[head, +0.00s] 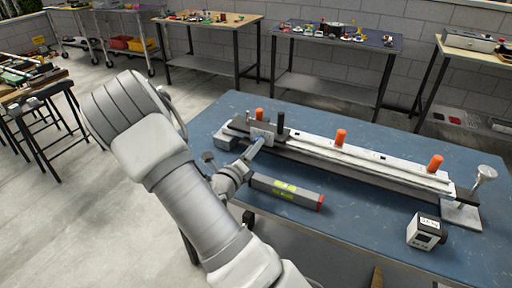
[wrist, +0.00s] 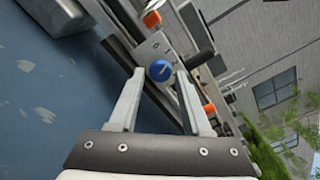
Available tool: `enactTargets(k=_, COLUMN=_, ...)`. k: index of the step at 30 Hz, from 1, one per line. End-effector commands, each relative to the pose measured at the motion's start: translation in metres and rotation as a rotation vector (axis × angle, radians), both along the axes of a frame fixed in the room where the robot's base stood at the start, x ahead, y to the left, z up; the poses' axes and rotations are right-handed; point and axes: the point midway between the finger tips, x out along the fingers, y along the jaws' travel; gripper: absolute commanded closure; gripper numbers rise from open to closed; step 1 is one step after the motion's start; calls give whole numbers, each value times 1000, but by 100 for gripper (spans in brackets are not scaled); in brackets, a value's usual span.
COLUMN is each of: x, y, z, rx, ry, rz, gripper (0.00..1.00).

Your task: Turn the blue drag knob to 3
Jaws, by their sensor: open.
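The blue drag knob (wrist: 160,70) is a round dial with a short pale pointer mark, on a grey plate at the end of a long rail fixture (head: 350,165). In the wrist view it sits between the tips of my gripper (wrist: 160,77), whose two fingers are spread apart. I cannot tell from this view whether either finger touches the knob. In the head view my gripper (head: 257,146) reaches the plate (head: 264,130) at the fixture's left end, and the knob is not clearly visible there. Any numbers around the knob are too small to read.
The fixture lies along the blue table (head: 345,227), with several orange knobs (head: 340,137) on it. A grey bar (head: 287,191) with a red end lies in front. A small boxy device (head: 426,231) stands at the right, near a crank handle (head: 485,175). The front middle is clear.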

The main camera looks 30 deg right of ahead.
Motion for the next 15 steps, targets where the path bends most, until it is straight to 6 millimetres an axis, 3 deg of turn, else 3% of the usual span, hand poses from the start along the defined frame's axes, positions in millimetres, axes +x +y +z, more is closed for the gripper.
enactTargets(k=6, x=8, y=-15, z=0, rx=-1, ry=0, rz=-1, gripper=52)
enactTargets(k=14, x=9, y=-16, z=0, rx=0, ry=0, rz=0, gripper=52)
enactTargets(k=15, x=9, y=-15, z=0, rx=0, ry=0, rz=0, gripper=55)
